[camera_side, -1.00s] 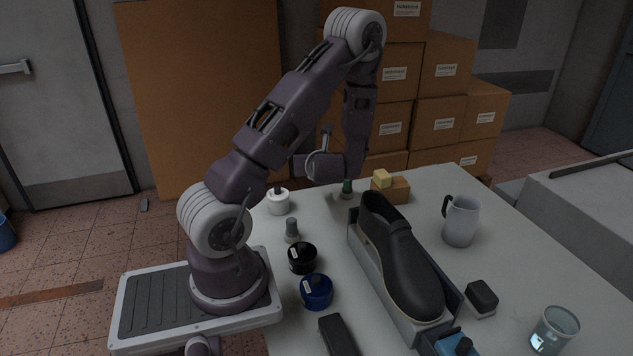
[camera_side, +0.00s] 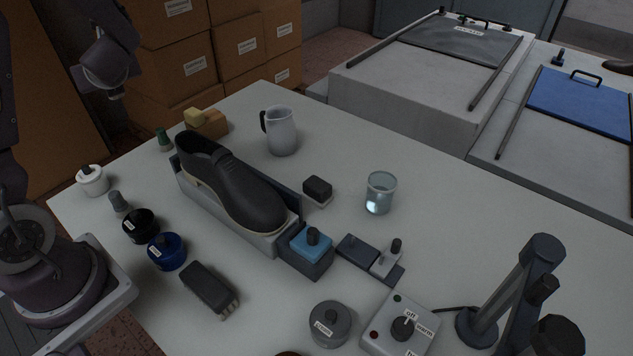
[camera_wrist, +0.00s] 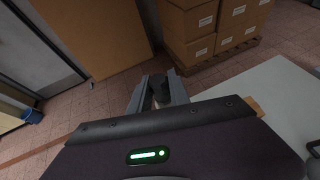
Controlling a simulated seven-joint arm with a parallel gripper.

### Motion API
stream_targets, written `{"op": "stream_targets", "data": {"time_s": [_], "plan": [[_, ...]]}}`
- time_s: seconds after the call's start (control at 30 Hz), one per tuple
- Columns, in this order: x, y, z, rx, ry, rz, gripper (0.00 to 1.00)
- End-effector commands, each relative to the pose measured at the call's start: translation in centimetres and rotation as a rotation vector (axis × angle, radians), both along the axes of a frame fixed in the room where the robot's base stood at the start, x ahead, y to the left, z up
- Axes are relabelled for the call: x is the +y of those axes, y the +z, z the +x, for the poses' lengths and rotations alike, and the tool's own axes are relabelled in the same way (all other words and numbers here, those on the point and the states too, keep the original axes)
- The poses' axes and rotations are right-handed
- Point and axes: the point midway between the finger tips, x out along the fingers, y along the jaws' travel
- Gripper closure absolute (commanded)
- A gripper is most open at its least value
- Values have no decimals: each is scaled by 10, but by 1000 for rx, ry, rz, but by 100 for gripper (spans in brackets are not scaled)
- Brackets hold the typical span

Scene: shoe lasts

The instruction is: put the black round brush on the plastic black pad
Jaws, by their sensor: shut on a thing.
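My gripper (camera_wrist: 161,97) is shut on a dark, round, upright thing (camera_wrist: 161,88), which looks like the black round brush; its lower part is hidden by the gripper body. In the side view my gripper (camera_side: 114,94) is at the upper left, raised, and what it holds is too small to make out. A flat dark pad (camera_side: 354,248) lies on the table right of the blue-topped block; I cannot tell for sure that it is the plastic black pad. A grey piece with a black knob (camera_side: 388,258) stands at its right end.
A black shoe (camera_side: 235,185) on a long stand fills the table's middle. A grey mug (camera_side: 281,132), a glass (camera_side: 380,192), small jars (camera_side: 167,251), a rectangular brush (camera_side: 208,286) and a knob box (camera_side: 400,325) stand around it.

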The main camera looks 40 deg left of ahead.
Motion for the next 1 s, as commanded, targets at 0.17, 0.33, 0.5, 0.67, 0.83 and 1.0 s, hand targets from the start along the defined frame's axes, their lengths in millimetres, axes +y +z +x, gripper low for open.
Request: {"op": "stream_targets", "data": {"time_s": [0.17,0.33,0.5,0.67,0.83,1.0], "plan": [[-31,0,39,0,-122,0,100],[-84,0,88,-1,-294,1,100],[-174,-1,142,0,-543,0,100],[-275,0,174,0,-788,2,100],[-349,-1,181,1,-957,2,100],[-391,0,180,1,-1053,3,100]]}}
